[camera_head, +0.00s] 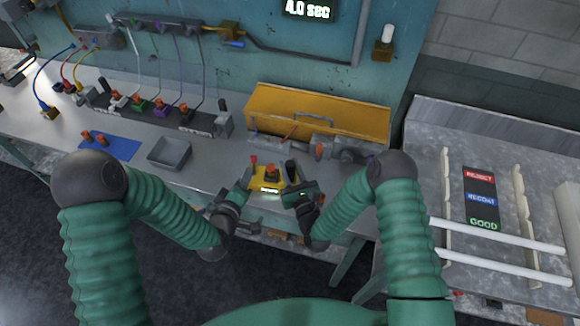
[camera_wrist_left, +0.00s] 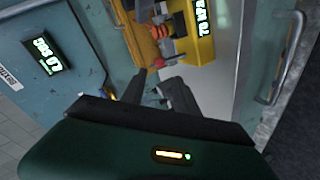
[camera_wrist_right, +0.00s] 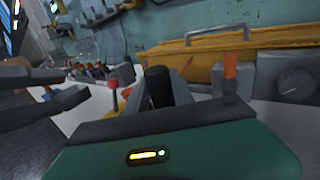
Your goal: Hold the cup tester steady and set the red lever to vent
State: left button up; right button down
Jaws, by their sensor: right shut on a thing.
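The cup tester is a small yellow box (camera_head: 265,184) near the front edge of the bench. It also shows in the left wrist view (camera_wrist_left: 203,48), with a lit display. A red-tipped lever (camera_head: 253,160) stands at its left side and shows in the right wrist view (camera_wrist_right: 113,84). An orange-red part sits on its middle. My right gripper (camera_head: 292,182) is shut on a black upright grip (camera_wrist_right: 157,84) at the tester's right side. My left gripper (camera_wrist_left: 155,88) is at the tester's left side, its fingers apart with nothing clearly between them.
A yellow case (camera_head: 325,112) with a handle stands behind the tester. A grey tray (camera_head: 170,153) and a blue mat (camera_head: 110,145) lie to the left. A sorting table with white tubes (camera_head: 500,235) is at the right.

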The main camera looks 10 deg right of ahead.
pick_arm(q)
jog(key=shift+c, duration=0.5)
dwell(0.4)
jog(key=shift+w, duration=0.2)
jog(key=shift+c, duration=1.2)
jog(key=w+h, duration=0.1)
jog(key=w+r+n+h, duration=0.1)
jog(key=w, duration=0.1)
grip_shut()
jog(key=w+a+f+n+g+h, duration=0.2)
jog(key=w+a+g+h, duration=0.1)
jog(key=a, duration=0.5)
jog(key=shift+w+a+f+h, duration=0.25)
jog(key=shift+w+f+h, duration=0.1)
jog(key=shift+w, duration=0.35)
